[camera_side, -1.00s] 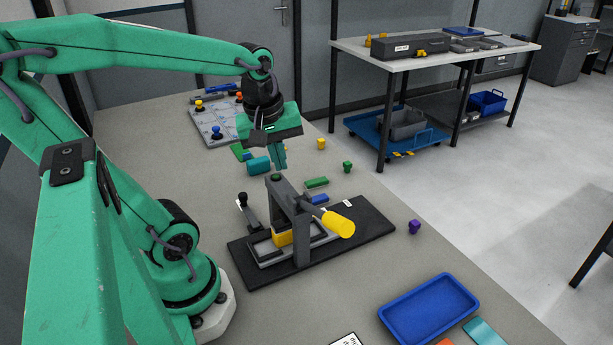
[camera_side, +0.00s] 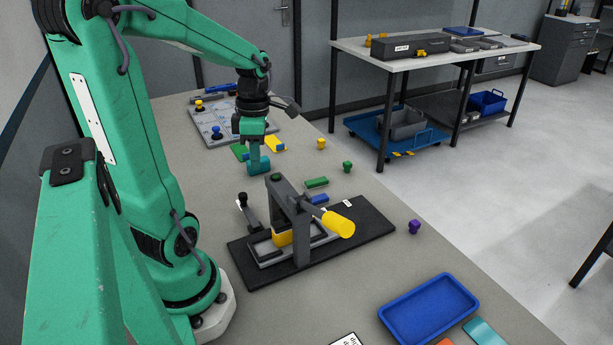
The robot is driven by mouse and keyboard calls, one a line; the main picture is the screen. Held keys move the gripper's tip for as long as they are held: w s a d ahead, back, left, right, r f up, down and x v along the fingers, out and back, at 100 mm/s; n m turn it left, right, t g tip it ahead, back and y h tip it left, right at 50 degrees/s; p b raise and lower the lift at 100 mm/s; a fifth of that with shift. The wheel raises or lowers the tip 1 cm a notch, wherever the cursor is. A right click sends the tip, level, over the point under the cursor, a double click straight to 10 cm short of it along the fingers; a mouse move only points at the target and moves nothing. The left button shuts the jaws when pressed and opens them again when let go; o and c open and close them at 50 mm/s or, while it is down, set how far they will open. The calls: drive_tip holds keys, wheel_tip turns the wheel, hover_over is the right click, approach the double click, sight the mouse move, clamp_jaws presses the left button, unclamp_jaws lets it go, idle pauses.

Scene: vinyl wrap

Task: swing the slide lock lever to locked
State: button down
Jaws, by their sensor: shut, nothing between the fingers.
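The slide lock lever (camera_side: 247,209) is a short grey arm with a black knob, at the left end of a grey fixture (camera_side: 277,200). It leans up and to the left. The fixture stands on a black base plate (camera_side: 357,233) and has a long lever with a yellow grip (camera_side: 340,225). A yellow block (camera_side: 283,239) sits in its slide. My gripper (camera_side: 255,167) is shut and empty, pointing down. In the picture it is above the lever knob and apart from it. Its fingers overlap a teal cylinder (camera_side: 264,167), so contact cannot be told.
Green (camera_side: 316,182) and blue (camera_side: 319,199) blocks lie behind the fixture. A yellow block (camera_side: 274,144), small yellow and green pegs, and a grey board (camera_side: 215,132) are farther back. A blue tray (camera_side: 428,308) is at the front right. A purple peg (camera_side: 414,227) stands right of the plate.

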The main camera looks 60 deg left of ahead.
drive_tip(key=a+n, duration=0.2)
drive_tip(key=n, duration=0.1)
drive_tip(key=n+g+h, duration=0.2)
drive_tip(key=n, duration=0.8)
hover_over(249, 210)
drive_tip(key=s+a, duration=0.1)
drive_tip(key=s, duration=0.2)
drive_tip(key=f, duration=0.4)
drive_tip(key=shift+w, duration=0.25)
drive_tip(key=shift+f, duration=0.1)
drive_tip(key=x, duration=0.9)
drive_tip(key=shift+s+d+f, duration=0.1)
drive_tip(key=shift+s+f, duration=0.1)
drive_tip(key=shift+f, duration=0.1)
drive_tip(key=shift+w+a, duration=1.3)
drive_tip(key=shift+w, duration=0.3)
